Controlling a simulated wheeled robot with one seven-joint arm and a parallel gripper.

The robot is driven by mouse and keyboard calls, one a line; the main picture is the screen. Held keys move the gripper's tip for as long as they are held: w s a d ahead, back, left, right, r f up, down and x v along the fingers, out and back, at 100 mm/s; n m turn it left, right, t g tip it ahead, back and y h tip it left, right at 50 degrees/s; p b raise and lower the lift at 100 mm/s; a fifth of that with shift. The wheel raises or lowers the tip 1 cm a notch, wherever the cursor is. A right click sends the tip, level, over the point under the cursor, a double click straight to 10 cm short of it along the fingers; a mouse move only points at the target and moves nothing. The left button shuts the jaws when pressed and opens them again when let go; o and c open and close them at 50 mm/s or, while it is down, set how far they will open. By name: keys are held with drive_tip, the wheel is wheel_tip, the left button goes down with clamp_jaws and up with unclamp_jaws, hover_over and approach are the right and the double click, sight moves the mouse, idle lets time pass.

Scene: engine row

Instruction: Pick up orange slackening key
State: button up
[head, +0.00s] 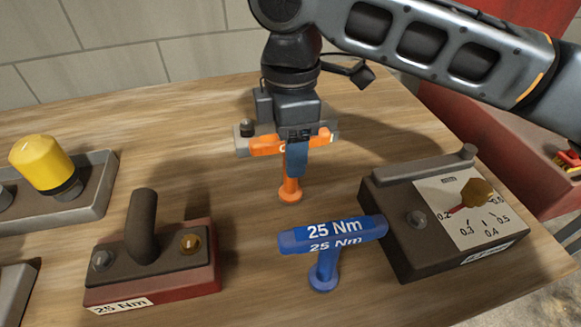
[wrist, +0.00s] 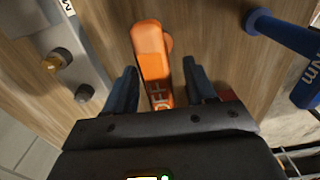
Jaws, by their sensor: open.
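The orange slackening key (head: 290,190) stands upright on the wooden table, with its crossbar handle directly under my gripper (head: 296,155). The fingers are apart, with a gap on each side of the handle. In the head view one finger covers the middle of the handle. The key's foot rests on the table.
A blue "25 Nm" key (head: 325,255) stands in front, close to a gauge box (head: 400,240) on the right. A red-based block (head: 160,275) sits front left. A grey tray with a yellow knob (head: 45,160) is at far left. Bare table lies between them.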

clamp_jaws()
idle(0.4)
drive_tip(key=shift+r, duration=0.2)
